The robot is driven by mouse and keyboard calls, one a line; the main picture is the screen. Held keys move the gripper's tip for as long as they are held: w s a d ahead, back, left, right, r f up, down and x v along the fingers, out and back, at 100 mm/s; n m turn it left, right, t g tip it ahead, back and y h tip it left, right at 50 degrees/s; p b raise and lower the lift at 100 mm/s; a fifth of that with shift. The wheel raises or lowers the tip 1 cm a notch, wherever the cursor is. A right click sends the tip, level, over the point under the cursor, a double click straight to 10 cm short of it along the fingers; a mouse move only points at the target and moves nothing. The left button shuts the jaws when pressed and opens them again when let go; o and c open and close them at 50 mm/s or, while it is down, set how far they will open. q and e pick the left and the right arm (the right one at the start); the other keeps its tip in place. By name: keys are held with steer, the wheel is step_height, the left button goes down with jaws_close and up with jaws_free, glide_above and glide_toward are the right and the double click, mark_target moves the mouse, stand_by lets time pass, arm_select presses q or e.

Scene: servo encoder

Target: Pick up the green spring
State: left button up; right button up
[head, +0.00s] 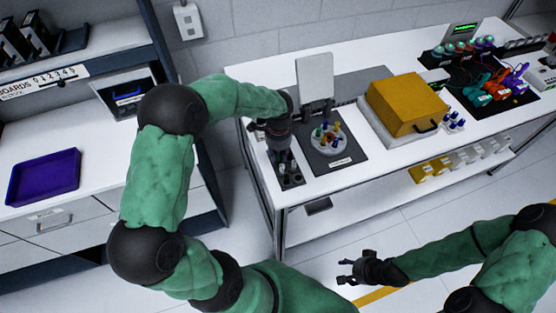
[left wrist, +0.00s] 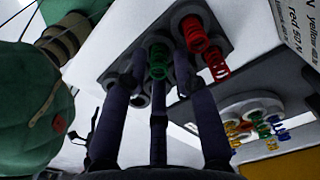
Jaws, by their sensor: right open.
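The green spring (left wrist: 158,62) stands in a dark rack (left wrist: 215,45) in the left wrist view, between the fingertips of my left gripper (left wrist: 158,72). The fingers flank it closely; I cannot tell whether they touch it. In the head view my left gripper (head: 281,152) points down over the rack (head: 290,179) at the table's near left end, and hides the green spring. My right gripper (head: 350,271) is open and empty, out over the floor in front of the table.
A dark board (head: 345,157) right of the rack bears a round holder with coloured springs (head: 327,136). An upright grey panel (head: 314,77) stands behind it. A yellow box (head: 405,102) stands further right. A purple tray (head: 43,177) lies on the left counter.

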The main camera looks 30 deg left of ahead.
arm_select(q)
steer(key=shift+f, duration=0.7)
steer(key=shift+c, duration=0.3)
steer(key=shift+r, duration=0.1)
jaws_close()
